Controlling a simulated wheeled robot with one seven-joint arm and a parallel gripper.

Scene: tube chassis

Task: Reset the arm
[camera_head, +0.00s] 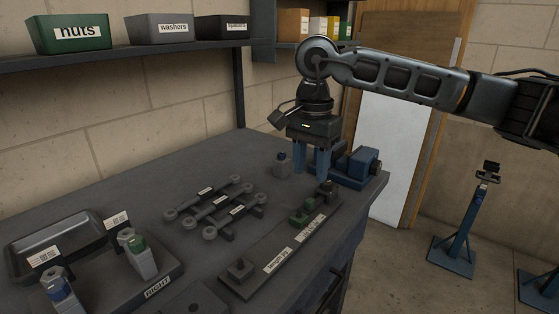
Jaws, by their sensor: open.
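My gripper (312,164) shows in the head view at the end of my arm, which reaches in from the right. It points down over the right end of the dark workbench (130,170). Its two blue fingers are apart and nothing shows between them. A small grey block with a blue top (281,165) stands just left of the fingers. A blue vise (358,167) is close behind and to the right of them. Whether the fingertips touch the bench cannot be told.
A tray (55,235) and a RIGHT-labelled stand (172,278) are at left. A shelf (110,58) with bins overhangs the back. Blue stands (455,240) are on the floor at right.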

